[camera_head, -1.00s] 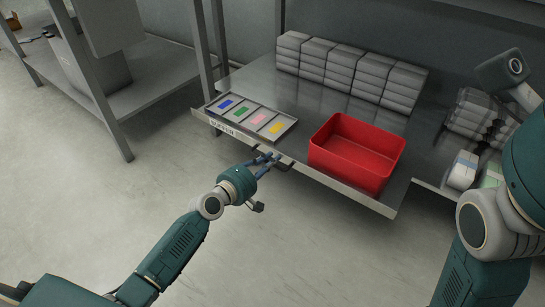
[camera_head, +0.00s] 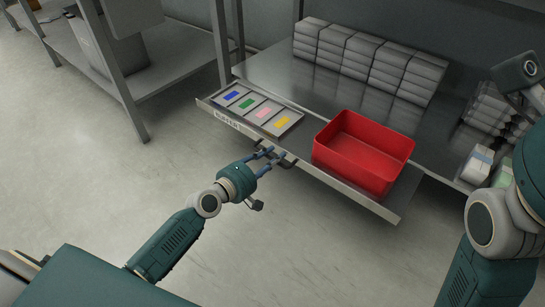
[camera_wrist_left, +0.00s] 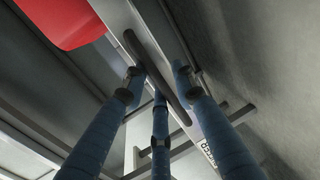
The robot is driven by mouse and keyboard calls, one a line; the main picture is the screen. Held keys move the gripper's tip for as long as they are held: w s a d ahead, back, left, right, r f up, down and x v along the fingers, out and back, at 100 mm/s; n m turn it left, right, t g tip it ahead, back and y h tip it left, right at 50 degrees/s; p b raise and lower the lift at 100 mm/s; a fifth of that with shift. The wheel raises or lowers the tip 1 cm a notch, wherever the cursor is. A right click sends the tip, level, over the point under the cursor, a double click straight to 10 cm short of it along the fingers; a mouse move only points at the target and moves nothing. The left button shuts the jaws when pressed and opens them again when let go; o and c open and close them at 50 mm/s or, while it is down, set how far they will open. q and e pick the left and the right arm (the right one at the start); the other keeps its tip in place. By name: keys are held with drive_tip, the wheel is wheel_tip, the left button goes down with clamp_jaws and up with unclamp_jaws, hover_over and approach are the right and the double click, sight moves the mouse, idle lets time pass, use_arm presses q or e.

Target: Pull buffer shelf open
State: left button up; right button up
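The buffer shelf (camera_head: 333,180) is a grey metal shelf with a "BUFFER" label at the left of its front edge. It sticks out in front of the rack. A dark bar handle (camera_wrist_left: 152,70) is on its front edge and also shows in the head view (camera_head: 289,162). My left gripper (camera_head: 271,158) has its blue fingers around this handle, on both sides of it in the left wrist view, and appears shut on it. My right arm shows at the right edge of the head view; its gripper is out of view.
A flat tray (camera_head: 244,117) with coloured cards and a red bin (camera_head: 338,160) sit on the shelf. Grey stacks (camera_head: 370,58) stand behind on the rack, wrapped packs (camera_head: 477,165) to the right. The floor in front is clear.

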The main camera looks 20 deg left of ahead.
use_arm(q)
drive_tip(key=shift+s, duration=0.1)
drive_tip(key=v, duration=1.1)
drive_tip(key=shift+s+a, duration=0.2)
drive_tip(key=shift+s, duration=0.15)
drive_tip(key=shift+r, duration=0.1)
